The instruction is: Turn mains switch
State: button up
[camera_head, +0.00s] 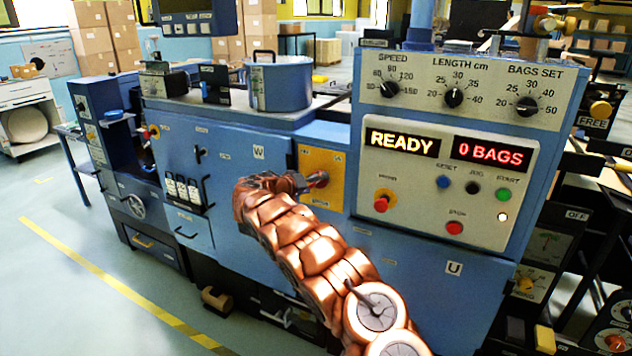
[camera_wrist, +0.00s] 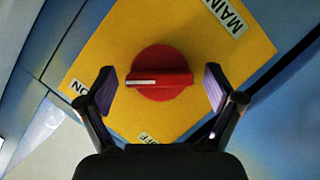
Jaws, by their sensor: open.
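The mains switch (camera_wrist: 159,73) is a round red knob with a raised grip bar and a white pointer mark. It sits on a yellow plate (camera_wrist: 185,28) with MAIN, ON and OFF labels. In the wrist view the pointer mark lies toward the left, on the ON label's side. My gripper (camera_wrist: 160,88) is open, one finger on each side of the knob, with gaps between the pads and the knob. In the head view the yellow plate (camera_head: 335,165) is on the blue machine front, and my gripper (camera_head: 300,183) is in front of it, partly hiding the knob.
The control panel (camera_head: 448,200) right of the plate carries red, blue, black and green buttons. Its displays (camera_head: 447,147) read READY and 0 BAGS. Three dials sit above. Open floor with a yellow line (camera_head: 110,278) lies at left.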

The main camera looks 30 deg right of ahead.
jog(key=shift+d+f, duration=0.1)
jog(key=shift+d, duration=0.15)
jog(key=shift+c, duration=0.2)
jog(key=c, duration=1.1)
